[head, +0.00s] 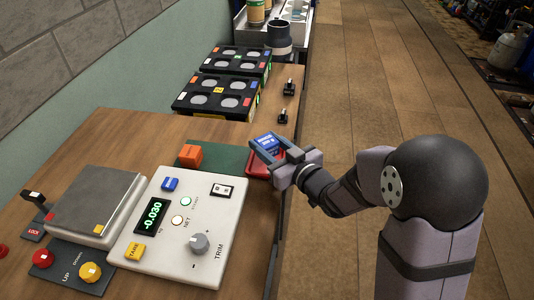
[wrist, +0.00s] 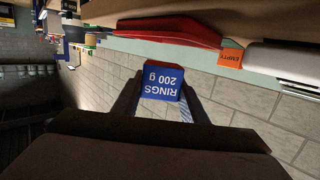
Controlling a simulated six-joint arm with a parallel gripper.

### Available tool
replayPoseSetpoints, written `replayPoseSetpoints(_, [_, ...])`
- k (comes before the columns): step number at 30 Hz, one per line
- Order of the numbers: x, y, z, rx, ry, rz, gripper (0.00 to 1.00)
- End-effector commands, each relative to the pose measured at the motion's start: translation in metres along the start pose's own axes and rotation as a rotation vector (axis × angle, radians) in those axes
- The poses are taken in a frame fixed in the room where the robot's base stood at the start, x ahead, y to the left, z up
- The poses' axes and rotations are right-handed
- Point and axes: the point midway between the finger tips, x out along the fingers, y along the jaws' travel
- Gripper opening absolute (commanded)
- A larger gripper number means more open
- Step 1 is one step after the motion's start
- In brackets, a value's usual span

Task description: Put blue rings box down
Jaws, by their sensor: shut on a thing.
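The blue rings box (head: 267,144) is in my gripper (head: 276,153), over the red tray (head: 256,168) at the right edge of the bench. In the wrist view the box (wrist: 162,84) sits between the two fingers (wrist: 158,98), its blue label reading "RINGS 200 g" upside down. The fingers are shut on it. The red tray also shows in the wrist view (wrist: 175,33), with a visible gap from the box. My gripper hides part of the tray in the head view.
An orange box (head: 190,155) marked "EMPTY" in the wrist view (wrist: 230,58) stands on a green mat (head: 233,157). The scale console (head: 178,227) reads -0.030, and its metal plate (head: 97,198) is bare. Black racks (head: 215,98) stand behind.

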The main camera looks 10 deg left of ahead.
Motion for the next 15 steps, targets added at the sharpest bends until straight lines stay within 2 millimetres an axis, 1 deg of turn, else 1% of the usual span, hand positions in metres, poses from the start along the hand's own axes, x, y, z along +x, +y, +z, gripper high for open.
replayPoseSetpoints(3, [0.002, 0.0, 0.016, 0.003, -0.004, 0.0, 0.09])
replayPoseSetpoints(8, [0.005, 0.0, 0.032, 0.003, -0.003, 0.001, 0.09])
replayPoseSetpoints(11, [0.005, 0.0, 0.036, 0.0, 0.0, 0.0, 0.09])
replayPoseSetpoints(15, [0.005, 0.0, 0.037, 0.0, 0.001, 0.001, 0.09])
